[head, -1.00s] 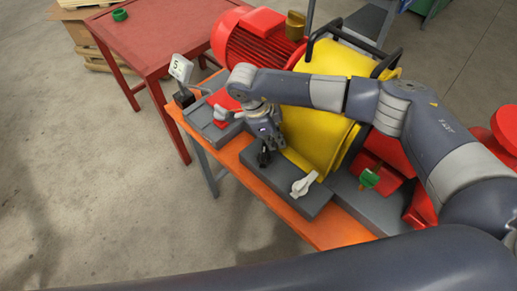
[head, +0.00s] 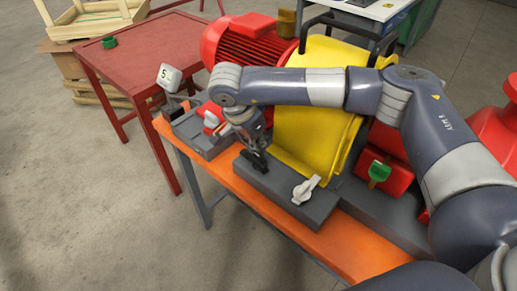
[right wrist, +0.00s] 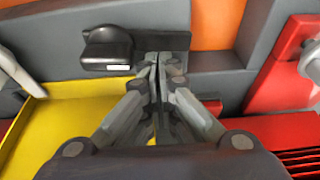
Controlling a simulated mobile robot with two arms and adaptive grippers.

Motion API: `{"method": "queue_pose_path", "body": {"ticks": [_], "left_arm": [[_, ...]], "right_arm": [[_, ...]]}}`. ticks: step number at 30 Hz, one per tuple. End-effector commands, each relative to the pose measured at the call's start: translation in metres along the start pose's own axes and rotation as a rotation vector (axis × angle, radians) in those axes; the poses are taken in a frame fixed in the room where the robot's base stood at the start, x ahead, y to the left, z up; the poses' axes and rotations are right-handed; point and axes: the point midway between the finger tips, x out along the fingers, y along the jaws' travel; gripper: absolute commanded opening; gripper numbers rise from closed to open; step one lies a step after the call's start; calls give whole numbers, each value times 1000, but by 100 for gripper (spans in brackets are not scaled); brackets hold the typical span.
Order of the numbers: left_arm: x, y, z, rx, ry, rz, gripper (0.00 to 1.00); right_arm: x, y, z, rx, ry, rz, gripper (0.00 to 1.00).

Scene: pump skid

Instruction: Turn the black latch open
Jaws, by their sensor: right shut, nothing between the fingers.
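The black latch (right wrist: 108,46) is a rounded dark knob with a small white label, on a dark plate, in the right wrist view. In the head view the black latch (head: 258,163) is a small dark shape on the grey block, partly hidden by my right gripper. My right gripper (head: 252,148) reaches down over it from the arm above. In the right wrist view its fingertips (right wrist: 158,58) are together and empty, just right of the knob and over the plate. Whether they touch the latch I cannot tell. My left gripper is out of view.
A white latch (head: 305,190) is on the same grey block (head: 283,205). A green latch (head: 379,172) is farther right. A yellow guard (head: 315,105) stands close behind my right gripper. A red motor (head: 252,45) and a display (head: 169,77) are at the back left.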

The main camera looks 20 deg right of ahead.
Motion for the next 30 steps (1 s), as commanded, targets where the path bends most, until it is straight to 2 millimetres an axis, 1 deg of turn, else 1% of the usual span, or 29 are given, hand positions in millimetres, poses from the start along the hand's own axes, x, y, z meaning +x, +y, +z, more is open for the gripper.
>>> {"method": "queue_pose_path", "body": {"ticks": [1,6,13,22,26,30], "left_arm": [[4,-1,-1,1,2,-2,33],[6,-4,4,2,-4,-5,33],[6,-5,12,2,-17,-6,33],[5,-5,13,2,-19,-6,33],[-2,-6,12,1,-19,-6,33],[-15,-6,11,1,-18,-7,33]], "right_arm": [[1,0,1,-12,0,-5,0],[0,-1,2,-39,0,-14,0],[-1,-2,2,-46,0,-16,0],[-3,-2,2,-45,0,-16,0],[-16,-4,1,-45,0,-18,0],[-44,-6,-1,-43,0,-19,0]]}}
